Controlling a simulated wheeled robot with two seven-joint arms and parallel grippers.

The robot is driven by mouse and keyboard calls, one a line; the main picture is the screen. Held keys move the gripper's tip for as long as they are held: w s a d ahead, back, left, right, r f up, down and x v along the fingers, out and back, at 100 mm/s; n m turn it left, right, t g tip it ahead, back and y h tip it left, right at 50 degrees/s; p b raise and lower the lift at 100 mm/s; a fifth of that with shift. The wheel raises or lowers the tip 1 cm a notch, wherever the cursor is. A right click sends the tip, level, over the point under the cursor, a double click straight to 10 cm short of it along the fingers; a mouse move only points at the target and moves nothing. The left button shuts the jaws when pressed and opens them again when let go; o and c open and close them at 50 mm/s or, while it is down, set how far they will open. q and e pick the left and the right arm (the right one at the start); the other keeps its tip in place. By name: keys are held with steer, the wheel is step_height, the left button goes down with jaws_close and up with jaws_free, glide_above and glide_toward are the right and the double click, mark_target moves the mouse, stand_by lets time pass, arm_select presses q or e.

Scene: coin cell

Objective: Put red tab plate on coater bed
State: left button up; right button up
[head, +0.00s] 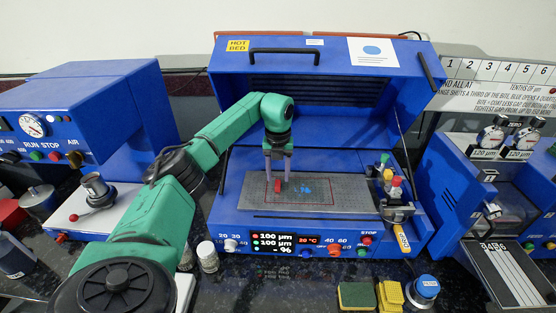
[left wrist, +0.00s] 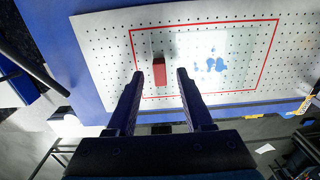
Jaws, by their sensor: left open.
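The red tab (head: 277,187) stands on the perforated grey coater bed (head: 345,186), inside the red outline, towards its left side. In the left wrist view the tab (left wrist: 159,71) is upright at the left part of a paler sheet-like area (left wrist: 235,62) with blue blotches; the plate's exact edges are hard to tell. My left gripper (head: 278,179) is over the bed with its fingers pointing down. It is open, and its fingertips (left wrist: 160,74) are on either side of the tab, with gaps visible. My right gripper is not in view.
The blue hot-bed lid (head: 320,60) is raised behind the bed. Several colored bottles (head: 388,175) stand at the bed's right. Blue machines flank it on both sides. A sponge (head: 356,296) and a blue-topped puck (head: 424,288) are in front on the dark counter.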

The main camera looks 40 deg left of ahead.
arm_select(q)
step_height(320, 180, up, 10)
steer(key=b, duration=0.1)
steer(key=shift+f, duration=0.25)
